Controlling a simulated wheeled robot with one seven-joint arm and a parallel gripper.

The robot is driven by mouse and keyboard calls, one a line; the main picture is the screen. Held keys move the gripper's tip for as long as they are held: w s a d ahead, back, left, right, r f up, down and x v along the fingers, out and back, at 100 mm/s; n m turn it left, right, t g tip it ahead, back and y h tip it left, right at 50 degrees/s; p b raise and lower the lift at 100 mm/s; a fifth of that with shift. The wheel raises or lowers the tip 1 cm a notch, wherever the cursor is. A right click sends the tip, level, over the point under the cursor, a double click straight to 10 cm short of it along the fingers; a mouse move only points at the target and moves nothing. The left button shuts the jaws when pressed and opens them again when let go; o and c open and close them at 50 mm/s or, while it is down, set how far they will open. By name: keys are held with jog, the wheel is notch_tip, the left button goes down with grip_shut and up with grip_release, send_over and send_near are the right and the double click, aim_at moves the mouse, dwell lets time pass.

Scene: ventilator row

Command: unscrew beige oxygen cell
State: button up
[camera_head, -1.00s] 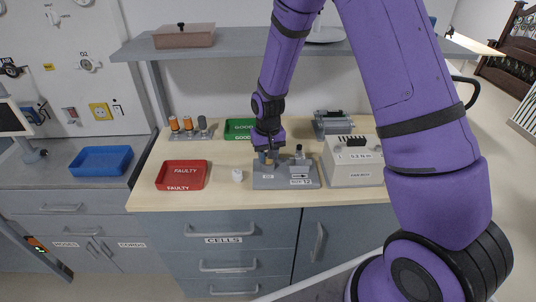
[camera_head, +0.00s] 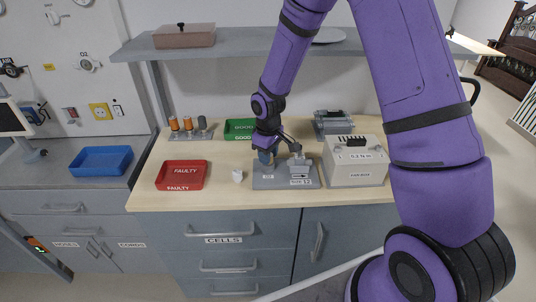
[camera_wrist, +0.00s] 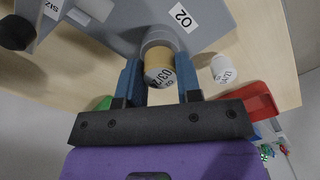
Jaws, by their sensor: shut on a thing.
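In the head view my gripper (camera_head: 266,158) is low over the left part of the grey block (camera_head: 258,183) and hides most of the cell. I cannot tell how far the cell is threaded in.
A small white cylinder (camera_head: 238,176) stands left of the block, near the red FAULTY tray (camera_head: 160,184). Behind are a green GOOD tray (camera_head: 232,137) and a rack with orange and grey cells (camera_head: 187,124). A beige box (camera_head: 353,174) stands close on the right.

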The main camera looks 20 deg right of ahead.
jog(key=n, duration=0.4)
jog(key=shift+n, duration=0.3)
jog(key=shift+n, duration=0.5)
jog(key=n, duration=0.4)
jog(key=shift+n, duration=0.3)
jog(key=o, duration=0.8)
jog(key=shift+c, duration=0.2)
